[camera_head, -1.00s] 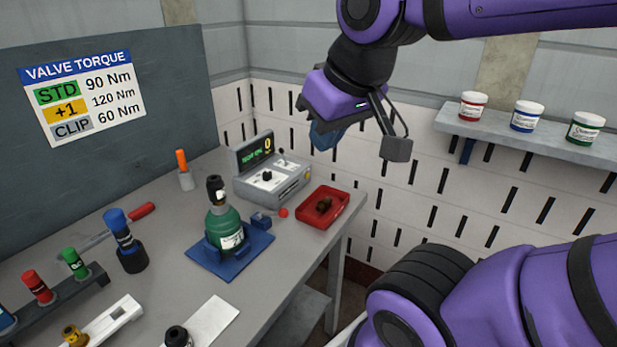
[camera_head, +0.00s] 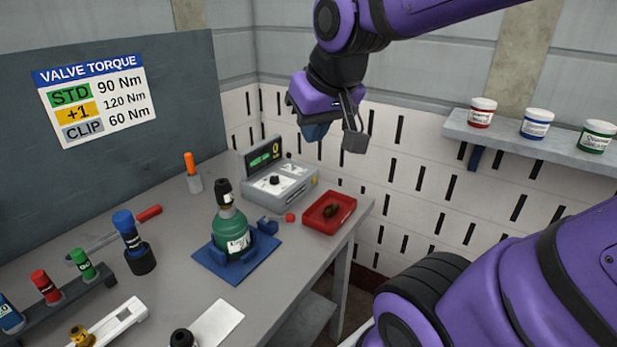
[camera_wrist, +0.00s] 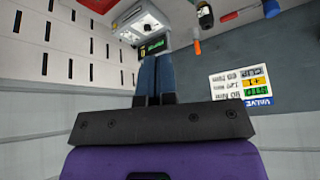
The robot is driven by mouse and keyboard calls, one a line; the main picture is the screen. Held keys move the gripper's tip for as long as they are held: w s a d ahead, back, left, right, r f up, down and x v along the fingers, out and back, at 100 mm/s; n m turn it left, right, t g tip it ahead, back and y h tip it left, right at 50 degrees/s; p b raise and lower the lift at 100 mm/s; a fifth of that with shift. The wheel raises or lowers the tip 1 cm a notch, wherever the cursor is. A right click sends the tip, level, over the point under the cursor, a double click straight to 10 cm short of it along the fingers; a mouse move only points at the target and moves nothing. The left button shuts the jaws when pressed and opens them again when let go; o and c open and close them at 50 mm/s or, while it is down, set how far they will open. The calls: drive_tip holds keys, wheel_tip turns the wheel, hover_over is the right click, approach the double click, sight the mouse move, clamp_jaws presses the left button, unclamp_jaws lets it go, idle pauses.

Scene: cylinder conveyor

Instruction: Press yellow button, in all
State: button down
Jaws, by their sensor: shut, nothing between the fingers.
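A grey control box (camera_head: 283,183) with a dark panel showing green text stands at the back of the bench. It also shows in the wrist view (camera_wrist: 140,20), upside down, ahead of the fingertips. A small yellow spot (camera_head: 314,181) shows on its right side; it is too small to tell for sure whether this is the yellow button. My gripper (camera_head: 316,134) points down above and behind the box in the head view, apart from it. Its blue fingers are together and empty in the wrist view (camera_wrist: 156,60).
A green cylinder (camera_head: 232,233) stands on a blue base (camera_head: 236,271) in front of the box. An orange-topped item (camera_head: 190,172) stands left. A shelf (camera_head: 520,140) with jars is at right.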

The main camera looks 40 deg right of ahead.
drive_tip(key=w+d+f+m, duration=0.2)
drive_tip(key=w+d+f, duration=0.15)
drive_tip(key=w, duration=0.25)
drive_tip(key=w+d+f+m+h, duration=0.1)
drive_tip(key=w+d+f+m, duration=0.1)
drive_tip(key=w+d+f, duration=0.3)
drive_tip(key=w+d+f+m, duration=0.1)
drive_tip(key=w+d+f, duration=0.15)
drive_tip(key=w, duration=0.45)
drive_tip(key=m+t, duration=0.1)
drive_tip(key=m, duration=0.5)
approach(314, 180)
drive_tip(key=shift+s+d+r+h, duration=0.1)
drive_tip(key=shift+s+r+h, duration=0.1)
drive_tip(key=shift+s, duration=0.4)
drive_tip(key=shift+s+d+r+h, duration=0.1)
drive_tip(key=shift+s+h, duration=0.1)
drive_tip(key=shift+s, duration=0.4)
drive_tip(key=shift+f, duration=0.1)
drive_tip(key=x, duration=1)
drive_tip(key=shift+w, duration=0.1)
drive_tip(key=shift+w+a, duration=0.1)
